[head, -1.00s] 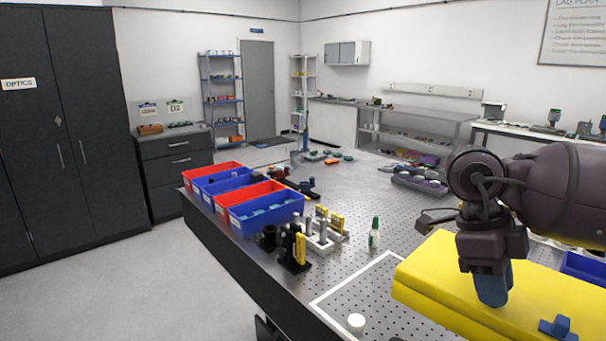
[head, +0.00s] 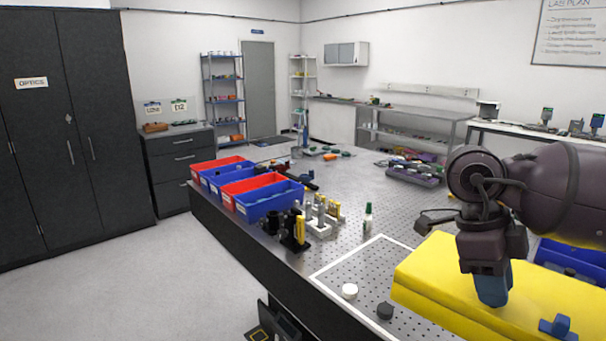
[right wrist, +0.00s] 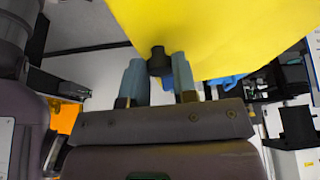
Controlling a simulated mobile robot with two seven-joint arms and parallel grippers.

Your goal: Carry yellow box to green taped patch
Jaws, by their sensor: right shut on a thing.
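The yellow box (head: 435,275) is a large block at the lower right of the head view, in front of the table. My right gripper (head: 493,298) reaches down to its top with blue fingers. In the right wrist view, the fingers (right wrist: 158,75) are shut on a dark knob (right wrist: 157,59) of the yellow box (right wrist: 225,35). A small blue part (head: 557,326) sits on the box top. No green taped patch shows; a white taped outline (head: 345,257) lies on the table, partly hidden by the box. My left gripper is out of view.
The perforated metal table (head: 335,190) carries red and blue bins (head: 268,203), small optical mounts (head: 320,218) and a small bottle (head: 367,217). Open floor (head: 150,270) lies left.

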